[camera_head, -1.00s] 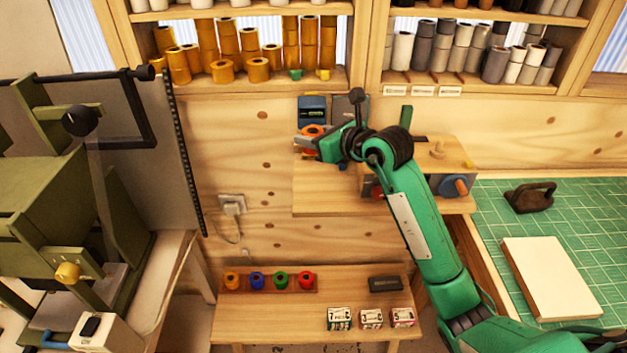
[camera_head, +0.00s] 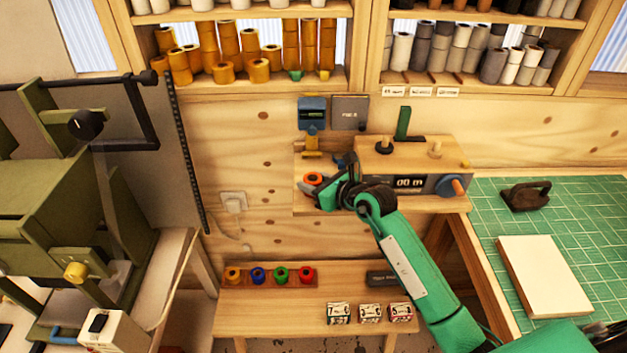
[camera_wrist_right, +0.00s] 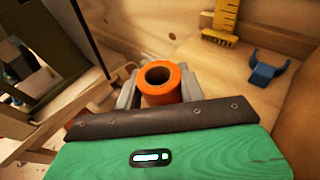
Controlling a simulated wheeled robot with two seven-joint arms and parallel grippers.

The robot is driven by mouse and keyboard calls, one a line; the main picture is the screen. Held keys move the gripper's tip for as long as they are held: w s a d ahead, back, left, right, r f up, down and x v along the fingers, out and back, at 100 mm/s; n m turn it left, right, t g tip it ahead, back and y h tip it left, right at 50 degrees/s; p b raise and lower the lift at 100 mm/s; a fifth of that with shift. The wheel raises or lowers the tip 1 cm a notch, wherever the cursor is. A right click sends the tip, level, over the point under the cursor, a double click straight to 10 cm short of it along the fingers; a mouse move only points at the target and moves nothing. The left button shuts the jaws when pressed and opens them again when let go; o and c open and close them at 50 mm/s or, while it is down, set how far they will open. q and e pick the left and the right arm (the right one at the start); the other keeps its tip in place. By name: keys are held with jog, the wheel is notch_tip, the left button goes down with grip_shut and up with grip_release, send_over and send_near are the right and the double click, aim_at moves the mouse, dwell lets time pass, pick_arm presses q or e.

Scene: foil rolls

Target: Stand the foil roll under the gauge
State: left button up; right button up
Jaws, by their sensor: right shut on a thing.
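The orange foil roll (camera_head: 313,178) is upright in my right gripper (camera_head: 313,187), which is shut on it near the front left edge of the wooden wall shelf (camera_head: 335,202). In the right wrist view the roll (camera_wrist_right: 165,83) shows its dark open bore, with a grey finger on each side. The gauge, a blue box with a small display (camera_head: 312,113), hangs on the wall behind, with a yellow piece (camera_head: 312,141) below it. The wrist view shows a yellow scale (camera_wrist_right: 222,20) and a blue cradle (camera_wrist_right: 268,70) to the roll's right. My left gripper is out of view.
A winder box with a display (camera_head: 409,184) stands on the shelf to the right of my gripper. A lower bench (camera_head: 260,318) holds a rack of coloured spools (camera_head: 270,276) and small boxes (camera_head: 370,313). A green machine (camera_head: 50,190) stands at left.

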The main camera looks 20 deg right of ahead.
jog(key=shift+f, duration=0.1)
jog(key=o, duration=1)
jog(key=shift+s+d+r, duration=0.15)
jog(key=shift+s+r, duration=0.1)
jog(key=shift+p+v, duration=1.95)
jog(key=shift+v, duration=3.8)
jog(key=shift+f, duration=0.1)
